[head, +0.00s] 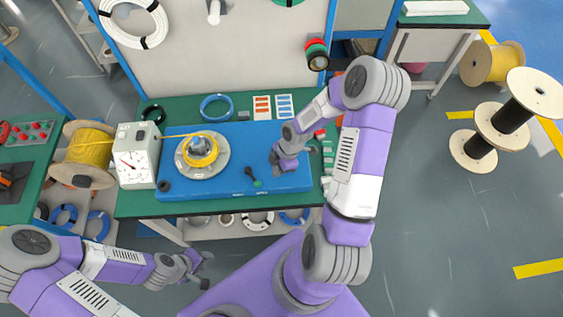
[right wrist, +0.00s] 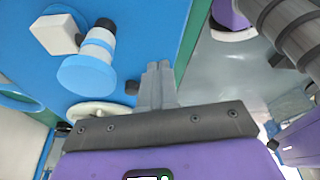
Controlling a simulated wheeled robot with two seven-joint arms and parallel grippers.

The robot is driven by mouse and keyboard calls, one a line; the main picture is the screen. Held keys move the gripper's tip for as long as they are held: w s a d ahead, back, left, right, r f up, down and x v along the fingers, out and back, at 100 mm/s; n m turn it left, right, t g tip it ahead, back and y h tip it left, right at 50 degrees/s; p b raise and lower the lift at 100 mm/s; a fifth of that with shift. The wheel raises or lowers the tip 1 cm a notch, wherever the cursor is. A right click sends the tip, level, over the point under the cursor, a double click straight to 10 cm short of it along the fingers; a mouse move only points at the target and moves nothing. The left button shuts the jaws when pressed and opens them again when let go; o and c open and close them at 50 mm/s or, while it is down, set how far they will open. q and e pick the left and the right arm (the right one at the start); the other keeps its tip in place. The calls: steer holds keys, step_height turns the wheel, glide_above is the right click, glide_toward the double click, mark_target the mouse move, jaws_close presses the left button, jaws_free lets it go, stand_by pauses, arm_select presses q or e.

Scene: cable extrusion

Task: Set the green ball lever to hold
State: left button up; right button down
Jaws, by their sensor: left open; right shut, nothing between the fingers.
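The green ball lever (head: 257,183) is on the front part of the blue machine bed (head: 220,184), its dark arm running up and left from the green ball. Small markings on the bed's front edge are too small to read. My right gripper (head: 284,165) is above the bed, a little right of and behind the lever. In the right wrist view its fingers (right wrist: 158,82) are together with nothing between them, and I cannot make out the green ball there. My left gripper (head: 202,272) is open and empty, in front of the table and well away from the lever.
A round plate with a yellow cable coil (head: 199,152) sits left on the bed. A white gauge box (head: 137,155) and a yellow cable spool (head: 88,147) stand further left. The right wrist view shows a blue-and-white cylinder (right wrist: 88,62) near the fingers.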

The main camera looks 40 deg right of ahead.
mark_target(253, 177)
steer(key=shift+w+a+f, duration=0.2)
steer(key=shift+a+f, duration=0.1)
steer(key=shift+a, duration=0.35)
steer(key=shift+w+a+f, duration=0.15)
steer(key=shift+a+f, duration=0.1)
steer(key=shift+a, duration=0.45)
steer(key=shift+w+a+f, duration=0.2)
steer(key=shift+a+f, duration=0.1)
steer(key=shift+a, duration=0.35)
